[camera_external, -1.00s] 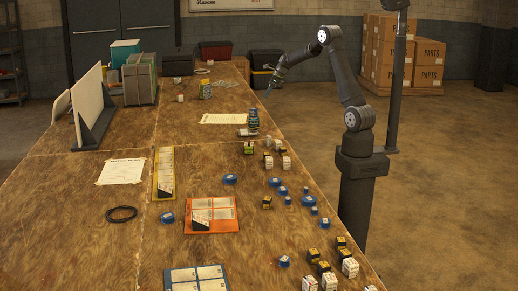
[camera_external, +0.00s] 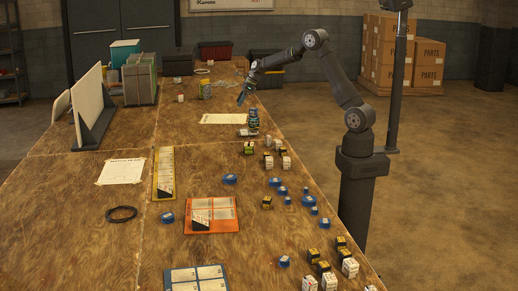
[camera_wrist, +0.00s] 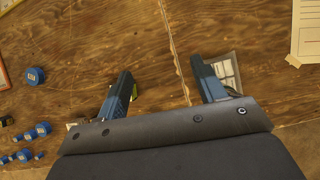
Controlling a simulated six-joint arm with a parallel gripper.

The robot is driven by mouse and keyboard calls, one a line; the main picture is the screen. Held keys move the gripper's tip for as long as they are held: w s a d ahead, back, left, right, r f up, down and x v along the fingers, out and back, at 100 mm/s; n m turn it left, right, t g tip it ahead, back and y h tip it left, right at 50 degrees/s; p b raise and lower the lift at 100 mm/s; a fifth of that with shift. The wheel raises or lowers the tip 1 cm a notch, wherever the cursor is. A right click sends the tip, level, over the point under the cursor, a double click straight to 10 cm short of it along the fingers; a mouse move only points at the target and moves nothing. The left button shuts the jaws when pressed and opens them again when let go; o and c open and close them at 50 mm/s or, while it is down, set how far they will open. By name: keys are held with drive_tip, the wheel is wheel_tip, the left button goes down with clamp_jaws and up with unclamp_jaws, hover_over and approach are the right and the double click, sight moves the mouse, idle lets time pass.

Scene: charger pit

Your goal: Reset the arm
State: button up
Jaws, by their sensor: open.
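My gripper (camera_external: 240,98) hangs over the far right part of the wooden table, above and just behind a small dark can (camera_external: 253,118). In the wrist view my gripper (camera_wrist: 160,82) points down with its two dark fingers spread apart. Nothing is held between them; bare wood shows in the gap. A silver-grey item lies partly hidden behind the right finger, and a small green and yellow item shows behind the left finger.
Several blue pieces (camera_wrist: 35,76) and yellow-black and white blocks lie along the table's right side. An orange tray (camera_external: 212,226), a yellow tray (camera_external: 156,192) and a black ring (camera_external: 121,214) lie nearer. A white panel (camera_external: 88,103) stands at the left. Mid-table is mostly clear.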

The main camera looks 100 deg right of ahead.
drive_tip(key=w+a+f+n+y, duration=0.1)
drive_tip(key=w+a+n, duration=0.2)
drive_tip(key=w+a, duration=0.8)
drive_tip(key=w+a+f+n+y, duration=0.2)
drive_tip(key=w+a, duration=1)
drive_tip(key=a, duration=0.9)
drive_tip(key=shift+w+f+n+g, duration=0.3)
drive_tip(key=shift+n+g, duration=0.1)
drive_tip(key=shift+n, duration=0.3)
drive_tip(key=shift+o, duration=0.5)
